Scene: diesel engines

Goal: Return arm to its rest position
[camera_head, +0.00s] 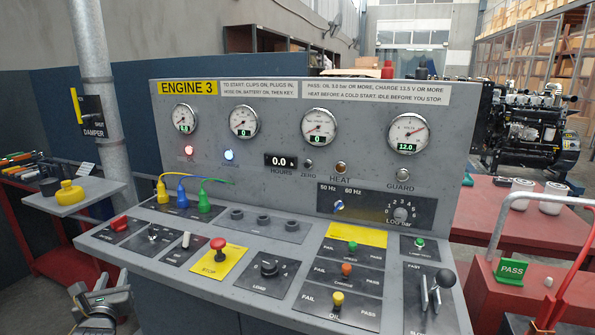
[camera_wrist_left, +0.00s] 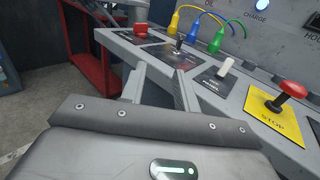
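My left gripper (camera_head: 98,290) is at the bottom left of the head view, in front of the console's left front edge. In the left wrist view its two fingers (camera_wrist_left: 158,82) stand apart with nothing between them, so it is open and empty. The fingers point toward the sloped grey console (camera_head: 170,278), close to its front edge; whether they touch it I cannot tell. My right gripper is not in view.
The console carries a red stop button (camera_head: 218,243), a red switch (camera_head: 119,223), a white-tipped switch (camera_head: 186,239), a lever (camera_head: 440,282) and yellow, blue and green plugs (camera_head: 182,196). A red cart (camera_head: 65,260) stands left. A diesel engine (camera_head: 530,130) stands right.

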